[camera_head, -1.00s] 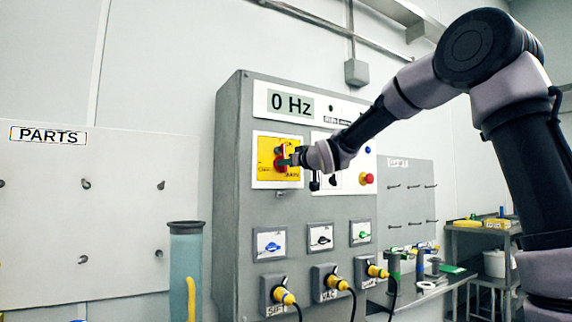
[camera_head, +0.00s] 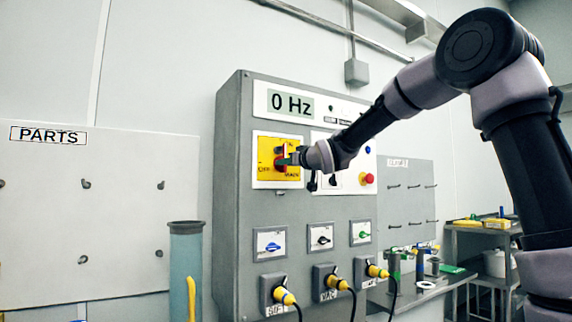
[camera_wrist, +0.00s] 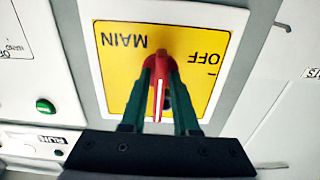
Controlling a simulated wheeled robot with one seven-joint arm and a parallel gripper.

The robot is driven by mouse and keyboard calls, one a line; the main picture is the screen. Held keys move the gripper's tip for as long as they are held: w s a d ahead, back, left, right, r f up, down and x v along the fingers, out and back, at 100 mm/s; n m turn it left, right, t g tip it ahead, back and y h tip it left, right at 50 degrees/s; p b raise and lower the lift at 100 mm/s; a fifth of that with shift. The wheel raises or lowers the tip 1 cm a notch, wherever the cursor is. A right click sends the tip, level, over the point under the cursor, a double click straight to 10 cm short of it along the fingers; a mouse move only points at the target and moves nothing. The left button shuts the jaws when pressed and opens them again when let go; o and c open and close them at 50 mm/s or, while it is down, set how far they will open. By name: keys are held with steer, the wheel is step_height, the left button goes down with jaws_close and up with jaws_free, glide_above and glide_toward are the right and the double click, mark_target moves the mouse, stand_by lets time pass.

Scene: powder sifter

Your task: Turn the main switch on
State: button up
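The main switch is a red rotary knob on a yellow plate (camera_head: 265,146) with a white border, at the upper left of the grey control panel. OFF is on the left of the plate and MAIN at the lower right in the head view. My gripper (camera_wrist: 161,78) is at the switch, its dark green fingers on either side of the red handle (camera_wrist: 159,92) and seemingly pressed against it at the tips. A white line on the handle runs about upright in the wrist view. In the head view my gripper partly covers the knob.
The panel display (camera_head: 291,104) reads 0 Hz. A red push button (camera_head: 366,179) is right of my wrist. Three small selector switches and yellow plugs with cables sit lower on the panel. A green button (camera_wrist: 45,106) shows in the wrist view.

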steer(key=v, duration=1)
steer(key=shift+s+d, duration=0.3)
